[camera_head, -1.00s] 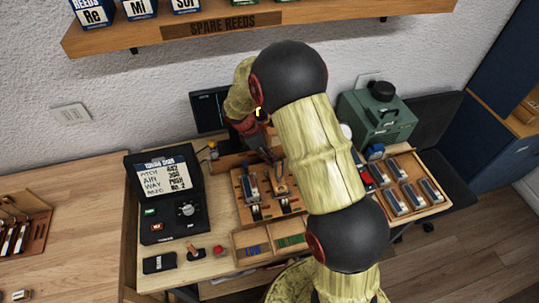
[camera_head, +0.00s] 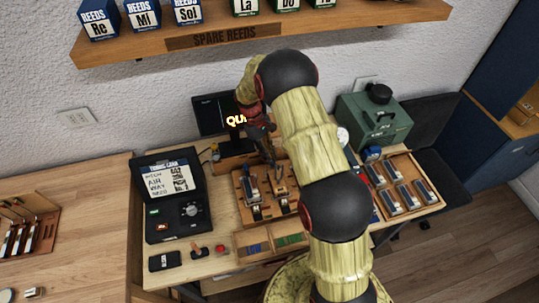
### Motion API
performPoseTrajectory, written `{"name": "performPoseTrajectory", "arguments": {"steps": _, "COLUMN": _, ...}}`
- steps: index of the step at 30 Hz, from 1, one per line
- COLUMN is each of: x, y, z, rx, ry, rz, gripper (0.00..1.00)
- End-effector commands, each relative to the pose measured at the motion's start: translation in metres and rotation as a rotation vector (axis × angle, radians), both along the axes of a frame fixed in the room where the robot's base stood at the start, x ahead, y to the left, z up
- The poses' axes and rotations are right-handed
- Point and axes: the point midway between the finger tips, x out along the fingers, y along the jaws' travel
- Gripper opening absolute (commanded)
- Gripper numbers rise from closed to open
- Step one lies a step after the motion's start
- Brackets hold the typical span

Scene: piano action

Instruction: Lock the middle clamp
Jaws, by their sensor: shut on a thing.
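A wooden board (camera_head: 243,206) with clamps stands in the middle of the workbench. The left clamp (camera_head: 250,187) shows clearly on it. The middle clamp (camera_head: 279,180) is just right of it, with its upper end close to my gripper. My arm hides the board's right part. My gripper (camera_head: 270,159) points down at the board's back edge, its fingers shut at the middle clamp's upper end. The contact is small and dark, so the exact grip is hard to see.
A black tuner case (camera_head: 166,215) stands left of the board. A tray (camera_head: 425,168) of blocks and a green box (camera_head: 375,122) are on the right. A dark monitor (camera_head: 209,115) stands behind. A shelf (camera_head: 300,32) hangs above.

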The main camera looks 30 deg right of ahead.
Motion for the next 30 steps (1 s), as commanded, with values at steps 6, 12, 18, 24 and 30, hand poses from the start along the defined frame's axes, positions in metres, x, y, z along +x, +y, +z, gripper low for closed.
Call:
{"name": "performPoseTrajectory", "arguments": {"steps": 6, "x": 0.0015, "y": -0.0028, "z": 0.0011, "rx": 0.000, "ry": -0.002, "rz": -0.205, "gripper": 0.00}}
{"name": "performPoseTrajectory", "arguments": {"steps": 12, "x": 0.0010, "y": -0.0045, "z": 0.0006, "rx": 0.000, "ry": 0.000, "rz": -0.373, "gripper": 0.00}}
{"name": "performPoseTrajectory", "arguments": {"steps": 18, "x": 0.0013, "y": -0.0053, "z": 0.0006, "rx": 0.000, "ry": -0.002, "rz": -0.504, "gripper": 0.00}}
{"name": "performPoseTrajectory", "arguments": {"steps": 24, "x": 0.0013, "y": -0.0055, "z": 0.0004, "rx": 0.000, "ry": -0.002, "rz": -0.586, "gripper": 0.00}}
{"name": "performPoseTrajectory", "arguments": {"steps": 30, "x": 0.0012, "y": -0.0058, "z": 0.0002, "rx": 0.000, "ry": -0.002, "rz": -0.621, "gripper": 0.00}}
